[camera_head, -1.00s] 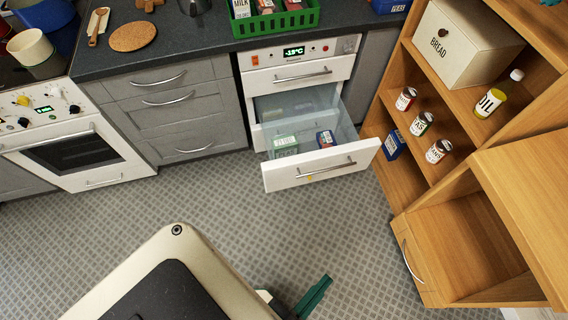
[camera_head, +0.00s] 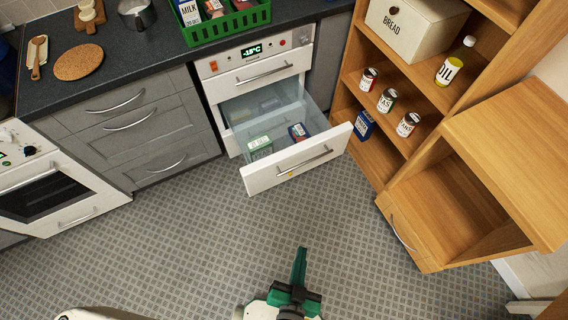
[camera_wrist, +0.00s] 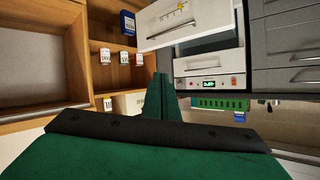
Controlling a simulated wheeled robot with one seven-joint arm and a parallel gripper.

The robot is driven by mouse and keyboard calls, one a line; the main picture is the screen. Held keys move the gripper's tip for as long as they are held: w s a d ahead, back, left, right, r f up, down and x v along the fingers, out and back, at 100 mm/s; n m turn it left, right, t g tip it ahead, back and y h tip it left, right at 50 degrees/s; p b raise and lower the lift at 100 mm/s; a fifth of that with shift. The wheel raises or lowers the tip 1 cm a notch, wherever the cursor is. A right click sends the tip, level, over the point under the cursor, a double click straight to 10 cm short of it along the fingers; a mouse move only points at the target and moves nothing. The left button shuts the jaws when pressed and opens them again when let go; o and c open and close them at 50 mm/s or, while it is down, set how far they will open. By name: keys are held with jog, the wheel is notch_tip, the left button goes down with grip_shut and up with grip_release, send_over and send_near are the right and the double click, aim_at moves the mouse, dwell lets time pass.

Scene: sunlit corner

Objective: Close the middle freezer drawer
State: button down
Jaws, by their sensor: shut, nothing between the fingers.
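The middle freezer drawer (camera_head: 258,180) is pulled out from the white freezer (camera_head: 254,62), with its front facing me and a metal bar handle (camera_head: 303,160) across it. Inside it lie a green-and-white box (camera_head: 260,146) and a dark blue box (camera_head: 298,131). My gripper (camera_head: 300,252) is shut and empty, above the floor and apart from the drawer front. In the wrist view, my green fingers (camera_wrist: 160,88) point toward the freezer, and the drawer front (camera_wrist: 178,22) shows upside down.
A wooden shelf unit with an open lower cabinet (camera_head: 418,258) stands to the right. Grey drawers (camera_head: 140,130) and a white oven (camera_head: 55,195) stand to the left. The tiled floor (camera_head: 200,240) before the freezer is clear.

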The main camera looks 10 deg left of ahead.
jog(key=w+d+f+m+g+y, duration=0.1)
jog(key=w+f+m+g, duration=0.15)
jog(key=w+f, duration=0.6)
jog(key=m+g+y, duration=0.1)
jog(key=m+y, duration=0.4)
jog(key=y, duration=0.2)
send_near(284, 159)
jog(key=x, duration=0.5)
jog(key=shift+s+d+f, duration=0.1)
jog(key=shift+s+f, duration=0.1)
jog(key=shift+f, duration=0.15)
jog(key=shift+w+a, duration=0.35)
jog(key=shift+w, duration=0.1)
jog(key=shift+w, duration=0.1)
